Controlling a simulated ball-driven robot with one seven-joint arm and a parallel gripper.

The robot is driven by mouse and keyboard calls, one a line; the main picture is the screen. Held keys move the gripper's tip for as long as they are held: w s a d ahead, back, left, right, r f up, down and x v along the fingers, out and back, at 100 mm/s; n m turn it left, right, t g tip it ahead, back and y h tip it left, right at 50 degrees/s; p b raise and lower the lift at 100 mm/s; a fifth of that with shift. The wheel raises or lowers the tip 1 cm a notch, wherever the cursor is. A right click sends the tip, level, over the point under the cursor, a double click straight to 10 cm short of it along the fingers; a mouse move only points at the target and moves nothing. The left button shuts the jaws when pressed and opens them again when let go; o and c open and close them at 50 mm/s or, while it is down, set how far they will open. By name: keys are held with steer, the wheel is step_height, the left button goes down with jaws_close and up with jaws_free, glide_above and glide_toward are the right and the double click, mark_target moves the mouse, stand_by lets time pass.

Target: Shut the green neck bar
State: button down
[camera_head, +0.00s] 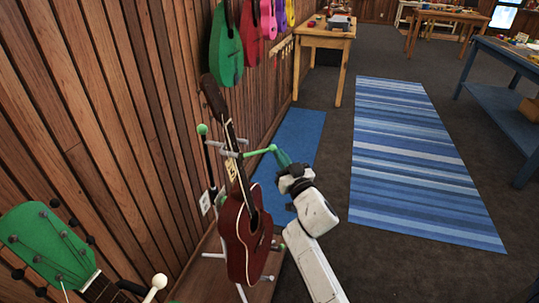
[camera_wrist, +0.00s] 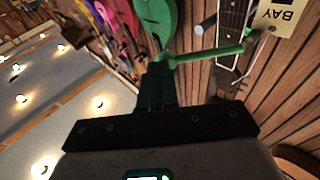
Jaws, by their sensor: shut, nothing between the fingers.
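The green neck bar (camera_head: 258,152) is on the grey yoke of a guitar stand, beside the neck of a dark red guitar (camera_head: 244,235). The bar sticks out to the right of the neck, with its round green end near my gripper (camera_head: 278,153). My gripper is shut and empty, its dark green fingers at or very near that end; I cannot tell whether they touch. In the wrist view, the bar (camera_wrist: 210,55) runs from just beyond the fingertips (camera_wrist: 158,68) toward the guitar neck (camera_wrist: 232,35).
A plank wall stands close on the left, with a green ukulele (camera_head: 226,50) and other coloured ones hanging on it. A green headstock (camera_head: 45,240) is at lower left. A wooden table (camera_head: 322,38) is behind. A striped rug (camera_head: 410,160) lies on open floor at right.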

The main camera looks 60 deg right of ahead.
steer(key=w+d+n+t+y+p, duration=0.2)
steer(key=w+d+n+y+p, duration=0.3)
steer(key=w+y, duration=0.3)
steer(key=shift+w+n+t+y, duration=0.4)
steer(key=shift+n+y, duration=0.1)
steer(key=shift+y, duration=0.5)
stand_by(0.4)
steer(key=s+f+p, duration=0.2)
steer(key=s, duration=0.8)
steer(key=shift+s+a, duration=0.15)
steer(key=shift+s, duration=0.2)
